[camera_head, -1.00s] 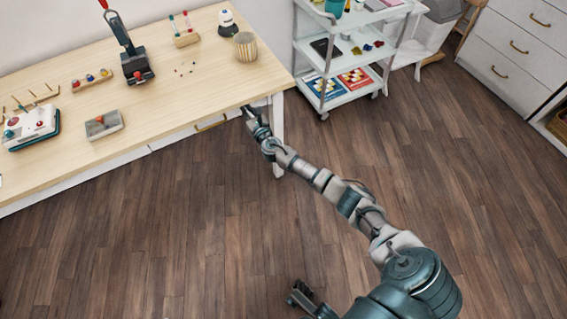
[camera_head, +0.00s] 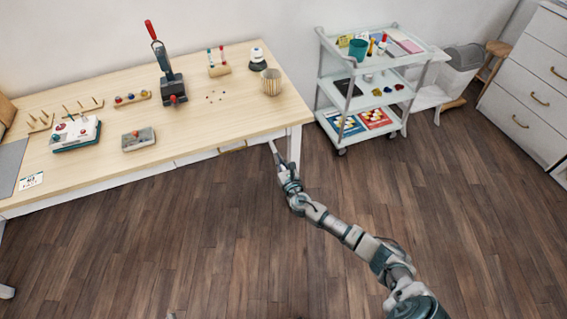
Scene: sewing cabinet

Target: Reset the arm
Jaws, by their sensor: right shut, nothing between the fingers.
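My right arm reaches up from the bottom right. Its right gripper (camera_head: 274,150) is just in front of the wooden table's (camera_head: 240,118) front edge, near the right corner and beside the table leg (camera_head: 294,150). The right gripper is thin and closed, with nothing held. I cannot tell whether its tip touches the table or the drawer front. My left gripper is not in view.
A drawer handle (camera_head: 232,148) is just left of the right gripper. The table holds a red-handled press (camera_head: 165,75), a striped cup (camera_head: 271,82) and a grey tray (camera_head: 138,139). A white shelf cart (camera_head: 343,108) stands right. The wooden floor (camera_head: 440,200) is clear.

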